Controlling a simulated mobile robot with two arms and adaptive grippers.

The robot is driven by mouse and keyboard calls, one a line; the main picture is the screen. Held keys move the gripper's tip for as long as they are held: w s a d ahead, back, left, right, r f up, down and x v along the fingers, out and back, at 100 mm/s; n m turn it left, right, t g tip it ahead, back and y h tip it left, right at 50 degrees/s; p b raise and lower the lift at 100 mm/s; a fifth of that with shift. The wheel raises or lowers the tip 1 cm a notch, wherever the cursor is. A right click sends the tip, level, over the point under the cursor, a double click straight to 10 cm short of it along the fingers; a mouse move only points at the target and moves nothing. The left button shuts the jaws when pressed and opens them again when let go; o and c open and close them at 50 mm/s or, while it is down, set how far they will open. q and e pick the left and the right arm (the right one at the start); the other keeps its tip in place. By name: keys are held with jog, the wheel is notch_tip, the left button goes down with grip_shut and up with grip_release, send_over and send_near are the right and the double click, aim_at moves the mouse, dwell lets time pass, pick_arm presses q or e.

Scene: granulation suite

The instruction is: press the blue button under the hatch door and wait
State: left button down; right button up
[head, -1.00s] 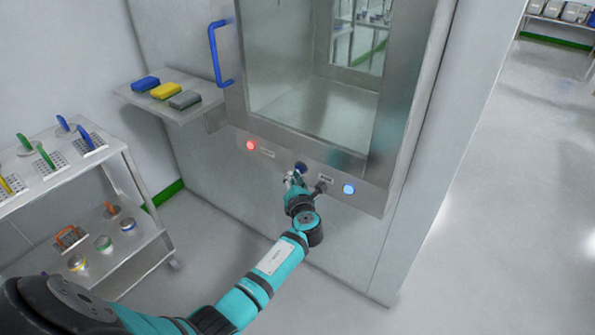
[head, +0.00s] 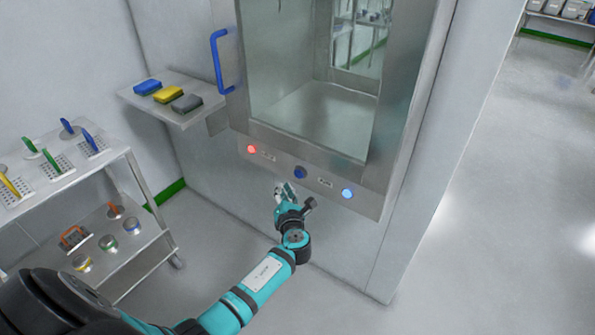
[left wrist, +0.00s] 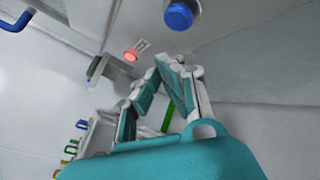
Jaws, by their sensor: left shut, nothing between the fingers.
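The blue button (head: 300,172) is a dark blue knob in the metal panel under the hatch door (head: 310,110). It shows uncovered in the head view, between a lit red lamp (head: 252,149) and a lit blue lamp (head: 347,193). In the left wrist view the blue button (left wrist: 179,15) is at the top, beyond and apart from the fingers. My left gripper (head: 284,189) is shut and empty, just below and left of the button, not touching it. It also shows in the left wrist view (left wrist: 172,68). My right gripper is not in view.
A wall shelf (head: 190,112) left of the hatch holds blue, yellow and grey sponges. A steel cart (head: 95,180) with scoops and small containers stands at the left. A blue handle (head: 217,60) sits on the door's left side. The floor at right is clear.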

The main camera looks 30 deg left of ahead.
pick_arm(q)
jog(key=shift+s+a+p, duration=0.1)
jog(key=shift+s+p, duration=0.35)
jog(key=shift+s, duration=0.6)
jog(key=s+d+f+n+g+h, duration=0.3)
jog(key=s+f+n, duration=0.55)
jog(key=f, duration=0.65)
jog(key=s+d+f+n+g+h, duration=0.3)
jog(key=s+d+f+n+h, duration=0.15)
jog(key=s+f, duration=0.85)
jog(key=s+d+f+n+g+h, duration=0.1)
jog(key=s+f+n, duration=0.3)
jog(key=s, duration=0.5)
jog(key=s+d+f+n+g+h, duration=0.1)
jog(key=s+d+f+n+g, duration=0.1)
jog(key=s+f+n, duration=0.3)
jog(key=s+d+f+n+g+h, duration=0.1)
jog(key=s+f+n, duration=0.4)
jog(key=s+n, duration=0.5)
jog(key=s+d+g, duration=0.1)
jog(key=s+d, duration=0.1)
jog(key=s, duration=0.3)
jog(key=shift+d+f+n, duration=0.25)
jog(key=shift+d+n, duration=0.05)
jog(key=shift+n, duration=0.1)
